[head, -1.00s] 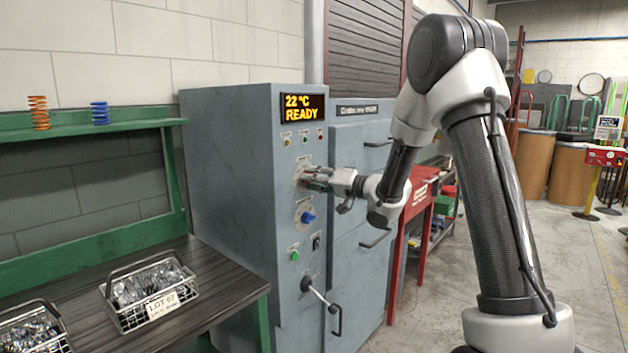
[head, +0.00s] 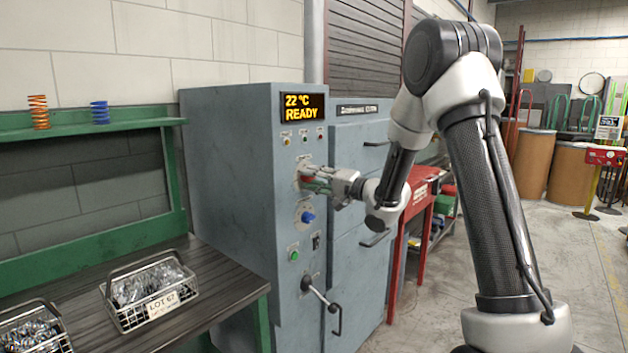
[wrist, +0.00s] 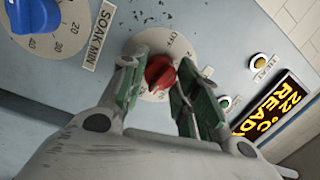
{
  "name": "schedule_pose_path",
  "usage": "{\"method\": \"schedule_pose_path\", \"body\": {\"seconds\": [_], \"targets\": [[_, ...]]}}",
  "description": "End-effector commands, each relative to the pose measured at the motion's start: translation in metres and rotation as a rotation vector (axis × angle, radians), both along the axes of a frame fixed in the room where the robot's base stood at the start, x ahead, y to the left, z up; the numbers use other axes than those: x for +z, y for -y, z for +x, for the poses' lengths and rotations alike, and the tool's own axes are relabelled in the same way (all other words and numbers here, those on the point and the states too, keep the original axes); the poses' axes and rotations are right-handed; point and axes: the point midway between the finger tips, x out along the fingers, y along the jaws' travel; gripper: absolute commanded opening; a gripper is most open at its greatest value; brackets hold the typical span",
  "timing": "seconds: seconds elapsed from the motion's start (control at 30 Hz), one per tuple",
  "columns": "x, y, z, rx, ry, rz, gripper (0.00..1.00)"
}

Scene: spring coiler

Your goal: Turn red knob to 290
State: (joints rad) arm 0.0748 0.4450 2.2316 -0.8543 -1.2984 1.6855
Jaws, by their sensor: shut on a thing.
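The red knob (wrist: 160,73) sits on a pale dial on the grey machine's front panel. In the wrist view the green-padded fingers of my gripper (wrist: 157,84) stand on both sides of it and are closed on it. The dial's numbers are mostly hidden by the fingers; a mark like "OFF" shows at its upper edge. In the head view my gripper (head: 310,184) reaches the panel at the red knob (head: 307,178), which is largely covered. The display (head: 303,107) reads 22 °C READY.
A blue knob (head: 307,217) on the soak-minutes dial is just below. A green button (head: 294,256), a black switch (head: 316,241) and a lever (head: 320,296) are lower on the panel. A bench with wire baskets (head: 150,293) stands at left.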

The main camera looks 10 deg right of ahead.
Motion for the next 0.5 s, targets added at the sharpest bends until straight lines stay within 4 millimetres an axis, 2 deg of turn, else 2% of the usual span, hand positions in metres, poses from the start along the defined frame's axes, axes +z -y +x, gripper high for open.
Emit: {"method": "schedule_pose_path", "body": {"seconds": [0.23, 0.27, 0.3, 0.37, 0.4, 0.5], "targets": [[-0.0037, -0.0011, -0.0012, 0.002, -0.008, -0.002, 0.07], [-0.0037, -0.0011, -0.0012, 0.002, -0.008, -0.002, 0.33], [-0.0036, -0.0010, -0.0011, 0.003, -0.008, -0.002, 0.40], [-0.0031, -0.0009, -0.0010, 0.002, -0.007, -0.002, 0.51], [-0.0028, -0.0008, -0.0009, 0.002, -0.006, -0.002, 0.54], [-0.0020, -0.0007, -0.0007, 0.001, -0.005, -0.001, 0.54]]}}
